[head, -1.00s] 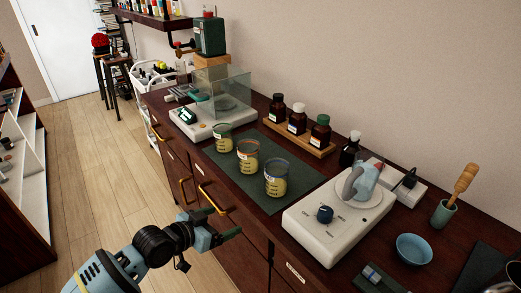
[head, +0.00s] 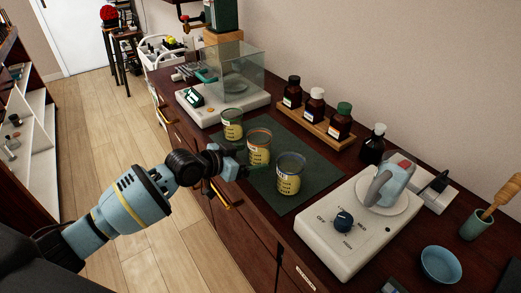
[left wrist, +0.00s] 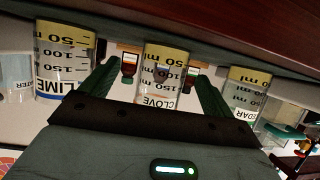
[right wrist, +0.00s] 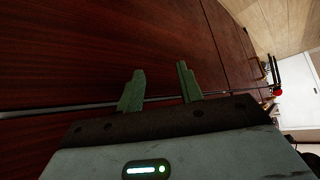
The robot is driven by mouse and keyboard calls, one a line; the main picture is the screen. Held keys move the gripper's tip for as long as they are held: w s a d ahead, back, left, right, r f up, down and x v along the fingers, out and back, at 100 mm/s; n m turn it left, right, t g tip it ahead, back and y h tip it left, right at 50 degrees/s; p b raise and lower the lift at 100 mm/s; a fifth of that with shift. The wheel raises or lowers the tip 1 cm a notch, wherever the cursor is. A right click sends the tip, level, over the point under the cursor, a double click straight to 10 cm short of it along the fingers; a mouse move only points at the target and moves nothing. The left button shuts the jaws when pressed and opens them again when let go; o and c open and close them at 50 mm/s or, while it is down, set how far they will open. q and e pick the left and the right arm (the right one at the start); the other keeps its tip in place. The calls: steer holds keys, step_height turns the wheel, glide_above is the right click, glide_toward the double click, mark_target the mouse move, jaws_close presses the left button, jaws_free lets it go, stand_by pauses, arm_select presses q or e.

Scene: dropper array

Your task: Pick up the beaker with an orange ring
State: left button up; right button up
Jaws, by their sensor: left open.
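The beaker with an orange ring (head: 259,150) stands upright on the dark green mat, between a green-ringed beaker (head: 232,124) and a blue-ringed beaker (head: 290,175). All three hold yellowish contents. My left gripper (head: 236,171) is at the counter's front edge, close to the orange-ringed beaker, open and empty. In the left wrist view, which is upside down, the middle beaker, labelled CLOVE (left wrist: 162,78), shows between the open fingers of the left gripper (left wrist: 155,85). My right gripper (right wrist: 160,88) is open and empty, facing dark wood.
The mat (head: 310,150) lies on the dark counter. A balance with a glass shield (head: 235,75) stands behind left, and a white hotplate (head: 345,222) stands at right. Brown bottles (head: 315,103) sit on a wooden rack behind. Drawer handles (head: 221,197) stick out from the cabinet front.

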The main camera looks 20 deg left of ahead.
mark_target(259, 153)
arm_select(q)
steer(key=shift+a+x, duration=0.1)
steer(key=shift+x, duration=1.2)
steer(key=shift+a+x, duration=0.15)
steer(key=shift+x, duration=1.2)
steer(key=shift+w, duration=0.15)
steer(key=c, duration=1.4)
steer(key=shift+o, duration=0.2)
steer(key=shift+r, duration=0.25)
step_height(259, 153, up, 9)
steer(key=shift+r, duration=0.2)
steer(key=shift+r, duration=0.15)
